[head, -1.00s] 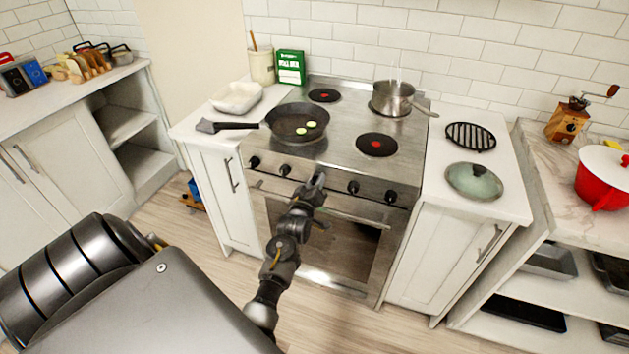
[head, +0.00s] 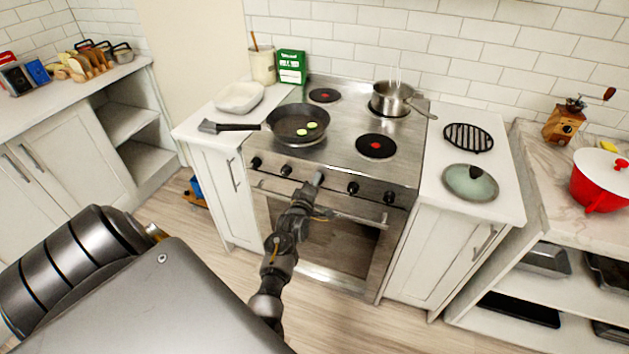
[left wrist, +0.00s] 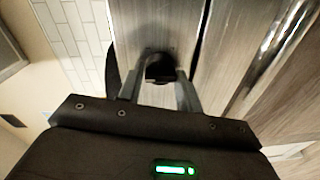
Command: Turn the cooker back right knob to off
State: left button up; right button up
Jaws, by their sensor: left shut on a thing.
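The steel cooker (head: 340,170) has a row of black knobs on its front panel. Two show left of my left gripper, an outer one (head: 256,162) and an inner one (head: 286,169). Two show to its right, an inner one (head: 353,187) and an outer one (head: 390,197). My left gripper (head: 318,179) is at the panel between these pairs, shut on a black knob. In the left wrist view this middle knob (left wrist: 160,68) sits between the fingers. The gripper hides it in the head view. I cannot read any knob's setting. My right gripper is out of view.
A frying pan (head: 297,122) with green slices stands front left on the hob. A saucepan (head: 391,98) stands back right. The back left burner (head: 324,95) and front right burner (head: 376,146) are bare. The oven handle (head: 350,215) runs just below the knobs.

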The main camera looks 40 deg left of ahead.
pick_arm(q)
jog(key=shift+r, duration=0.1)
dwell(0.3)
jog(key=o, duration=0.9)
jog(key=shift+o, duration=0.2)
jog(key=p+v, duration=0.6)
jog(key=v, duration=0.4)
jog(key=shift+s+d, duration=0.15)
jog(key=shift+s, duration=0.25)
